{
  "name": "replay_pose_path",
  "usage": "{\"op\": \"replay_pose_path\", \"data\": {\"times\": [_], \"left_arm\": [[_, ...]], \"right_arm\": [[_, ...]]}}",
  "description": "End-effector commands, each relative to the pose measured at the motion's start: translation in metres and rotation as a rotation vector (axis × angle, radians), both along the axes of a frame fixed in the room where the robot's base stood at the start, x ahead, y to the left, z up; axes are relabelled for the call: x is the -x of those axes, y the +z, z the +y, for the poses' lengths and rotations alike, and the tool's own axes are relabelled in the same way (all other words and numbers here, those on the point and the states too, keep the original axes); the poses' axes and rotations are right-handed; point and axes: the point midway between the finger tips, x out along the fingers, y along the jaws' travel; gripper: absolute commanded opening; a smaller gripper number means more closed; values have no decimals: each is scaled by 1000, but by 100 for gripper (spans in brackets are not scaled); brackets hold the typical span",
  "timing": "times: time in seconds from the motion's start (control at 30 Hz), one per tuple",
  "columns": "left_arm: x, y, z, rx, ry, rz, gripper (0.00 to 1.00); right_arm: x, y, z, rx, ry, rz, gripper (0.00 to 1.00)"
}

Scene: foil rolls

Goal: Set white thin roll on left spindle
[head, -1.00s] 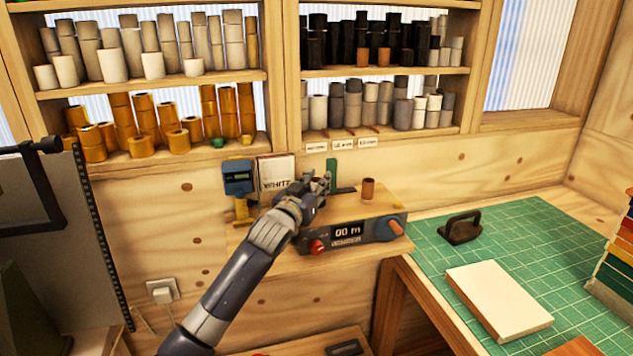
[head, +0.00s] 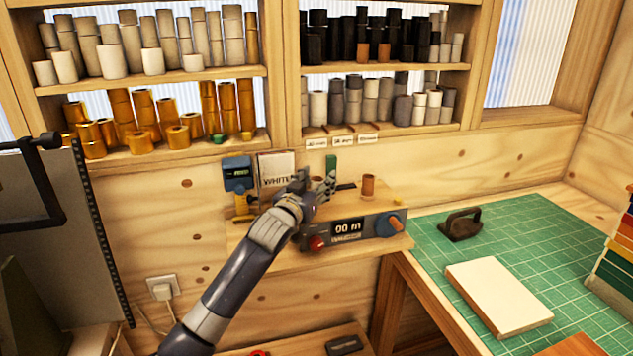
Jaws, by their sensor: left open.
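My left gripper (head: 325,186) is open above the left part of the grey machine (head: 372,229), which has a display reading "00 m". The gripper covers the place where a left spindle would be, so I cannot see that spindle or tell whether a roll sits on it. A brown roll or core (head: 368,186) stands upright on the machine's right side, apart from the gripper. Pale rolls (head: 111,62) stand on the upper left shelf. I cannot tell which is the white thin roll. My right gripper is not in view.
A "WHITE" card (head: 276,170) and a blue device (head: 238,174) stand behind the gripper. Gold rolls (head: 145,116) and black rolls (head: 345,42) fill other shelves. A dark-handled tool (head: 461,225) and a cream block (head: 497,296) lie on the green mat (head: 540,232).

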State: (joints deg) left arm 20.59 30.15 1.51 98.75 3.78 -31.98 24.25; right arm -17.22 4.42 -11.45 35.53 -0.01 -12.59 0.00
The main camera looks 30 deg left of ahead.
Motion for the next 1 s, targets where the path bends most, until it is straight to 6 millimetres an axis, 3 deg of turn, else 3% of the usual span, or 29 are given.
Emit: {"op": "replay_pose_path", "data": {"times": [0.27,0.7,1.0], "left_arm": [[14,-1,-3,0,-1,1,49],[91,-1,-18,-1,-1,2,49],[117,0,-22,1,0,0,49]], "right_arm": [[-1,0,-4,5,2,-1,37],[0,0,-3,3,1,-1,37],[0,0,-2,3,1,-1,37]]}}
